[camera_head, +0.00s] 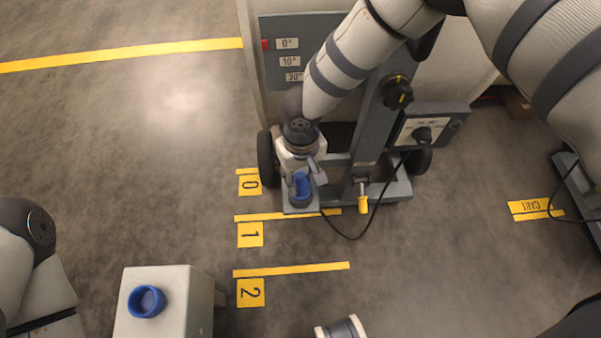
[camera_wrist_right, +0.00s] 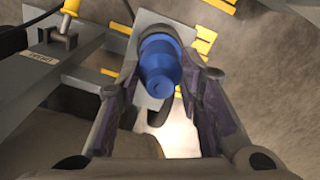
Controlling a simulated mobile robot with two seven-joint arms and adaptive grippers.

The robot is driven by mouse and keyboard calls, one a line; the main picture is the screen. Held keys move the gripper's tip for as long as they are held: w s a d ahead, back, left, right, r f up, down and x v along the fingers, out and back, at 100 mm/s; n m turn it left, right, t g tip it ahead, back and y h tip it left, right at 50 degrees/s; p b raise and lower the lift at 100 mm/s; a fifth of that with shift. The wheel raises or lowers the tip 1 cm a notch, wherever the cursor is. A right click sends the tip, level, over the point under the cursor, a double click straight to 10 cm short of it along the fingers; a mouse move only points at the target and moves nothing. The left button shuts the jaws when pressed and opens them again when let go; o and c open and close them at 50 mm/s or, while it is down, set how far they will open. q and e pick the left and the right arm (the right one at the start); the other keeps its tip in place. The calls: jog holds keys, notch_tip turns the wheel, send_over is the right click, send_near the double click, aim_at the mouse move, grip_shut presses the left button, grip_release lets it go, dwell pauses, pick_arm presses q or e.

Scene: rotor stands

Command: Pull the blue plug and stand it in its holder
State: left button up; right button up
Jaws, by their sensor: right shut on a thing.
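The blue plug (camera_head: 302,186) is at the lower left foot of the grey wheeled stand (camera_head: 398,190). My right gripper (camera_head: 301,172) reaches down from above and is shut on the plug. In the right wrist view the plug (camera_wrist_right: 160,68) is between the two fingers, its rounded end towards the camera, with a grey plate (camera_wrist_right: 150,20) behind it. The fingers hide part of the plug, and I cannot tell whether it is still seated. A blue ring-shaped holder (camera_head: 146,301) sits on top of a pale box (camera_head: 185,300) at lower left.
A black cable (camera_head: 350,238) loops on the floor by the stand. A yellow-handled pin (camera_head: 362,204) is on the stand's foot. Yellow floor strips marked 0, 1 and 2 (camera_head: 250,293) lie between stand and box.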

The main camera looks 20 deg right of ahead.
dwell(0.3)
jog(key=o, duration=1.1)
jog(key=shift+o, duration=0.2)
